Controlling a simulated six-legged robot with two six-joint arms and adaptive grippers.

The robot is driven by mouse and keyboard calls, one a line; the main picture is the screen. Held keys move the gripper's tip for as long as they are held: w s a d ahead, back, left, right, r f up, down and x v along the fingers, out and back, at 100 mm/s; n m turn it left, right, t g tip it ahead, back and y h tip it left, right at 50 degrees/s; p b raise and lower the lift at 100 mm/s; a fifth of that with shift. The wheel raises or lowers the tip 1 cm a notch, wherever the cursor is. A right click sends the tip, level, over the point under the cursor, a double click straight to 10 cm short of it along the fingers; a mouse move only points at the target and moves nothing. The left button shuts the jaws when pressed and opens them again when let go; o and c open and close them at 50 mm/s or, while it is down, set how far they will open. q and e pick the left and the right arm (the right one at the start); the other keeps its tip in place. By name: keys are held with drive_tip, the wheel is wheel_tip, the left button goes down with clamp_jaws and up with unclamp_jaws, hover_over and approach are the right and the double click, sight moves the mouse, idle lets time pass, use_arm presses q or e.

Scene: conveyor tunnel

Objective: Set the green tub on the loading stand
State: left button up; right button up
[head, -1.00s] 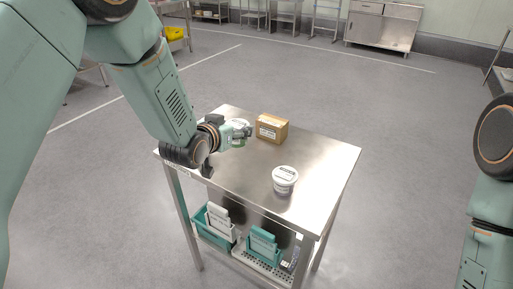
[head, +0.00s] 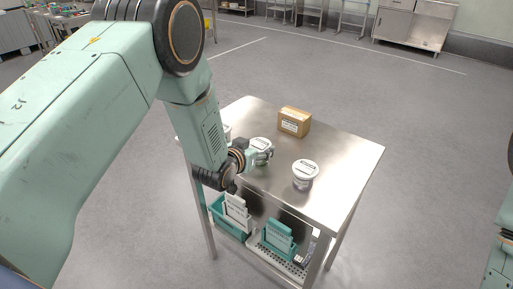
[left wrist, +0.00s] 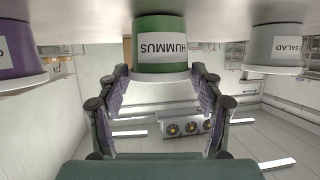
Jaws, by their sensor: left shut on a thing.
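The green tub (head: 262,147), with a white lid, is at the steel table (head: 336,160), near its front left side. The left wrist view is upside down and shows the green tub (left wrist: 161,42), labelled HUMMUS, upright between the two fingers of my left gripper (left wrist: 160,80). Whether its base touches the tabletop is hard to tell. No stand marked as the loading stand can be made out; the table may be it. My right gripper is out of view.
Teal bins (head: 277,238) sit on the lower shelf. The table's right is clear.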

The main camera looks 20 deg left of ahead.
use_arm(q)
drive_tip(key=shift+f, duration=0.1)
drive_tip(key=o, duration=1.5)
drive_tip(key=shift+s, duration=0.15)
drive_tip(key=shift+o, duration=0.8)
drive_tip(key=shift+r, duration=0.25)
drive_tip(key=v, duration=1.2)
drive_tip(key=shift+p, duration=0.35)
drive_tip(key=shift+a+f, duration=0.1)
